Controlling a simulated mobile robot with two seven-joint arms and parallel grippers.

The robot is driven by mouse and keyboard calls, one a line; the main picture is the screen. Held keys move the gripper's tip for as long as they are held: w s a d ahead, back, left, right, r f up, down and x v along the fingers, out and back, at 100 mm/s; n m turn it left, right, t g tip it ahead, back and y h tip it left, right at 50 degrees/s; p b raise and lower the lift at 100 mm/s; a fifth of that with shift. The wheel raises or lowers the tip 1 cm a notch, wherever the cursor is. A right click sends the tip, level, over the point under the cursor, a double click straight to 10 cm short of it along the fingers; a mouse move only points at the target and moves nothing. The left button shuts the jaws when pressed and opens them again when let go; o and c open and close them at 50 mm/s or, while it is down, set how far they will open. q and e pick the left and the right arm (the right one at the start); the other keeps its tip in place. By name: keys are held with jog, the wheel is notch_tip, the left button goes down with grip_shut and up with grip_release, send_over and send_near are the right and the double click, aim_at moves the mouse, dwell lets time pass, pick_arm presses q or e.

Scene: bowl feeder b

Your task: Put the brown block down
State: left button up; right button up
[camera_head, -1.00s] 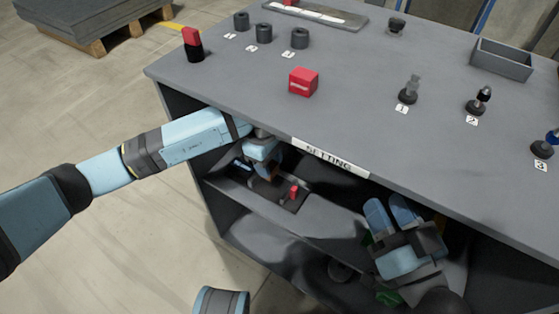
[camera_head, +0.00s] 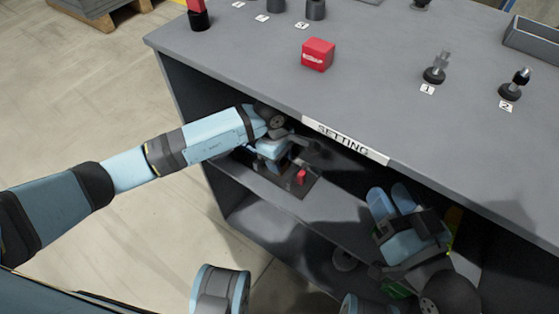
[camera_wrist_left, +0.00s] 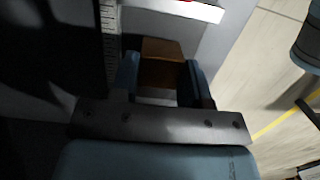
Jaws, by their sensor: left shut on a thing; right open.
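The brown block (camera_wrist_left: 162,49) shows in the left wrist view between the two blue fingers of my left gripper (camera_wrist_left: 161,77), which is shut on it. In the head view my left gripper (camera_head: 270,150) is just under the front edge of the grey worktop, above the shelf; I cannot make out the block there. Whether the block touches any surface is not clear. My right gripper (camera_head: 391,200) is open and empty, with its fingers up, in front of the cabinet at the right.
A small red piece (camera_head: 300,177) stands on a dark plate on the shelf. The worktop (camera_head: 380,105) overhangs the shelf, with a SETTING label (camera_head: 346,141) on its edge. A red box (camera_head: 318,54) and black-based fittings (camera_head: 434,73) stand on top. A round part (camera_head: 344,260) lies lower down.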

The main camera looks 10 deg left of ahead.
pick_arm(q)
jog(key=shift+f, duration=0.2)
jog(key=o, duration=1)
pick_arm(e)
jog(key=shift+f, duration=0.1)
pick_arm(q)
jog(key=shift+r, duration=0.15)
jog(key=shift+r, duration=0.3)
notch_tip(320, 180, up, 11)
jog(key=a+p, duration=0.1)
jog(key=p, duration=0.3)
jog(key=shift+w+a+r, duration=0.2)
jog(key=shift+w+a, duration=0.1)
jog(key=shift+w, duration=0.05)
pick_arm(e)
notch_tip(320, 180, up, 6)
jog(key=t, duration=0.2)
jog(key=shift+s+d+m+t, duration=0.15)
jog(key=shift+d+m+t, duration=0.1)
jog(key=shift+m+t, duration=0.05)
